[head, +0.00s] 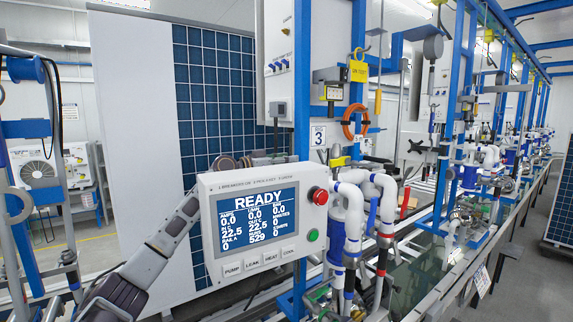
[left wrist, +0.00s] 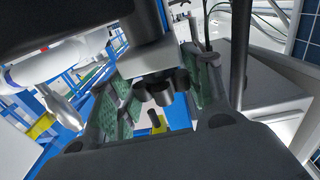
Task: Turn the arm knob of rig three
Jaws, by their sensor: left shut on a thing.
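The display box (head: 255,270) of rig three reads READY, with a red button (head: 319,196) and a green button (head: 312,235). The rig's sign, a 3 (head: 319,155), hangs on the blue post behind it. My left arm rises from the lower left and passes behind the box, which hides most of the gripper in the head view. In the left wrist view, my left gripper (left wrist: 158,100) has its green-padded fingers on either side of a black lobed knob (left wrist: 165,87) and is shut on it. My right gripper is not in view.
White and blue pipework (head: 352,215) stands close to the right of the box. A blue solar panel (head: 215,90) stands behind it. An orange hose coil (head: 355,124) and a yellow tag (head: 358,70) hang on the post. More rigs run away to the right.

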